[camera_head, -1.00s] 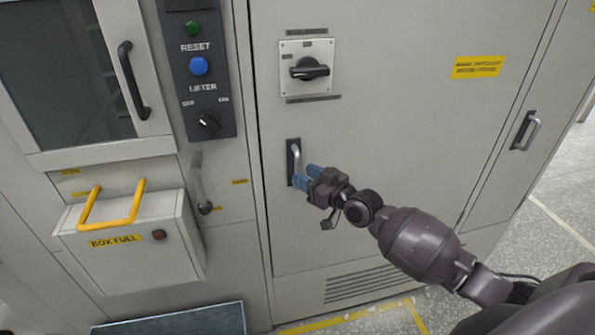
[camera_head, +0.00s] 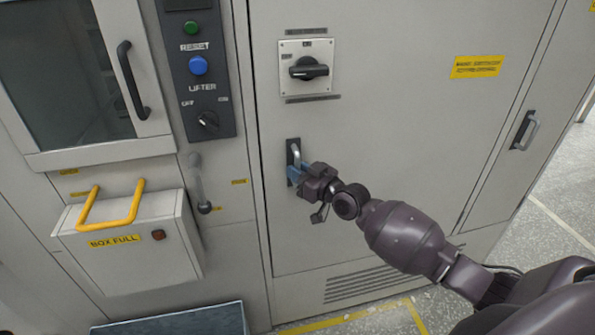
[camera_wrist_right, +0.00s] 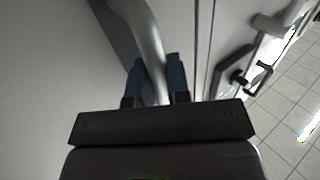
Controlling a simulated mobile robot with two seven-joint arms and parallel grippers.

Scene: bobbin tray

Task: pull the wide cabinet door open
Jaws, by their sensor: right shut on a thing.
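The wide cabinet door (camera_head: 400,130) is a large light grey panel and looks closed, flush with its frame. Its handle (camera_head: 294,152) is a metal bar on a dark plate near the door's left edge. My right gripper (camera_head: 296,172) has its blue fingers at the lower part of this handle. In the right wrist view the curved handle (camera_wrist_right: 143,35) runs down between the two blue fingertips (camera_wrist_right: 157,80), which are shut on it. My left gripper is not in view.
A rotary switch (camera_head: 309,68) sits on the door above the handle. A narrower door with its own handle (camera_head: 525,130) is at the right. At the left are a control panel (camera_head: 205,100), a lever (camera_head: 200,185) and a box with a yellow handle (camera_head: 110,208).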

